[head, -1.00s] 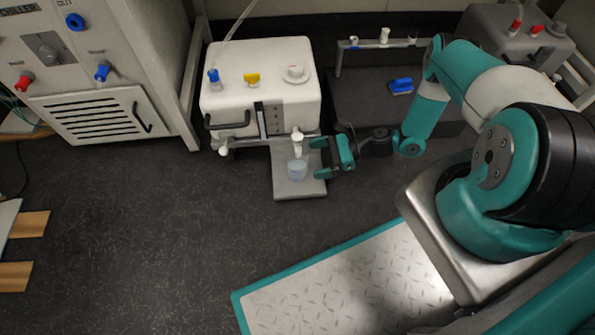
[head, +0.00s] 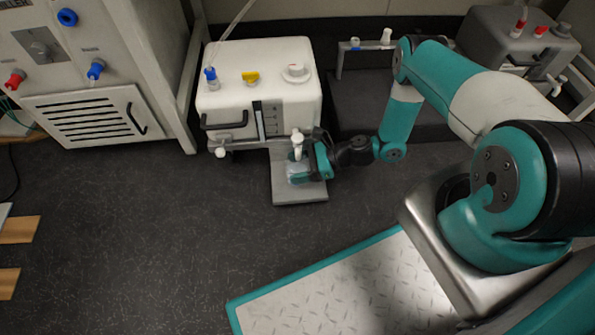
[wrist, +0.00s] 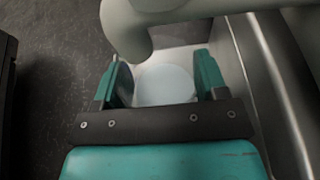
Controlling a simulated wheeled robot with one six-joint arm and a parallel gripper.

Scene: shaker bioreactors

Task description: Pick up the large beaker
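The beaker (head: 293,170), clear with pale blue contents, stands on the grey plate (head: 300,195) in front of the white unit, under its white tap (head: 297,141). My gripper (head: 301,167) reaches in from the right at the beaker's level, partly hiding it. In the wrist view the beaker (wrist: 164,86) lies between my two teal fingers, one on each side. The fingers are spread about as wide as the beaker; firm contact is not visible. A pale curved pipe covers the upper part of that view.
The white unit (head: 258,85) stands close behind the beaker, its tap overhanging the plate. A large grey cabinet (head: 95,60) is at left. A dark platform with a metal rail (head: 365,45) is behind my arm. The floor left of the plate is clear.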

